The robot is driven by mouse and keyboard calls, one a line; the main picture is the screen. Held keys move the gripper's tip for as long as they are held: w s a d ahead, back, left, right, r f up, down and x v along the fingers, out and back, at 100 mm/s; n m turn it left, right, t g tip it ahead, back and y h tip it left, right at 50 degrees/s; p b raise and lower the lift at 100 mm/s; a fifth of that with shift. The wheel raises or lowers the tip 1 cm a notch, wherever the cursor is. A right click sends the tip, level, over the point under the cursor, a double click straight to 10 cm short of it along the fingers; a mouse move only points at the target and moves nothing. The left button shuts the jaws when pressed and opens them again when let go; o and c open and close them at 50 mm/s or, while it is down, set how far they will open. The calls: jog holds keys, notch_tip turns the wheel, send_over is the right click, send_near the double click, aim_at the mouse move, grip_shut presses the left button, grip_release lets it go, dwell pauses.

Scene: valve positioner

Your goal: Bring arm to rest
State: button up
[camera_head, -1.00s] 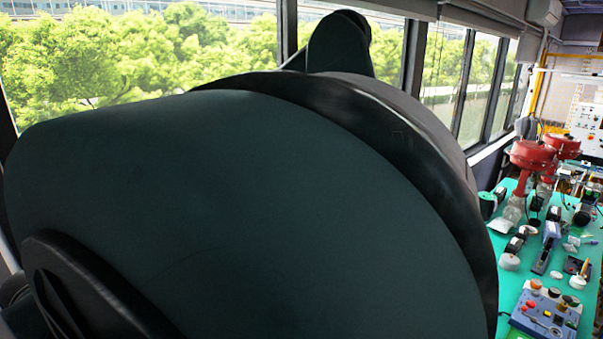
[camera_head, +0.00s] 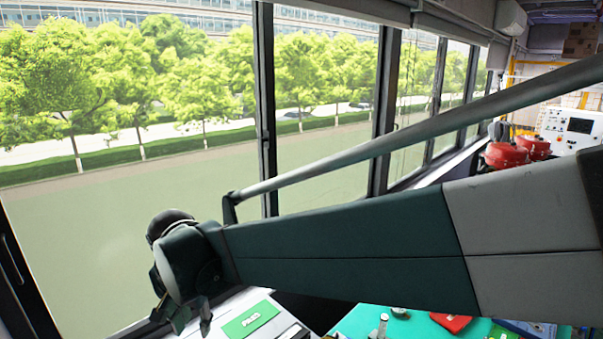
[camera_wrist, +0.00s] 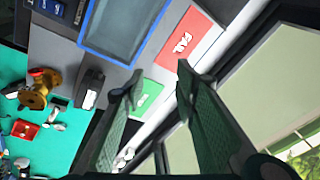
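My gripper (camera_head: 190,318) hangs at the lower left of the head view, in front of the window and left of the green panel (camera_head: 250,320). In the wrist view my gripper (camera_wrist: 158,82) shows two fingers spread apart, with nothing between the tips. The green panel (camera_wrist: 148,98) is seen between and beyond the fingers. A red panel with white lettering (camera_wrist: 187,36) lies beyond the fingertips. My arm stretches across the head view from right to left.
A teal bench (camera_head: 355,322) carries small parts at the bottom of the head view, partly hidden by my arm. Red actuators (camera_head: 505,155) stand at the right. A blue-rimmed tray (camera_wrist: 104,56) lies on the grey surface. Windows (camera_head: 325,170) line the back.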

jog(key=d+r+n+t+b, duration=0.1)
jog(key=d+t+b, duration=0.15)
jog(key=d, duration=2.35)
jog(key=s+d+f+b, duration=0.1)
jog(key=s+d+f, duration=0.1)
jog(key=d, duration=0.5)
jog(key=s+d+f+n+t+b, duration=0.1)
jog(key=s+d+f, duration=0.1)
jog(key=s+d, duration=0.2)
jog(key=s+d+f+t+h+b, duration=0.1)
jog(key=s+d, duration=0.3)
jog(key=d, duration=0.6)
jog(key=shift+d+f+n+b, duration=0.3)
jog(key=shift+f+n+b, duration=0.1)
jog(key=shift+f, duration=0.1)
jog(key=shift+s, duration=0.1)
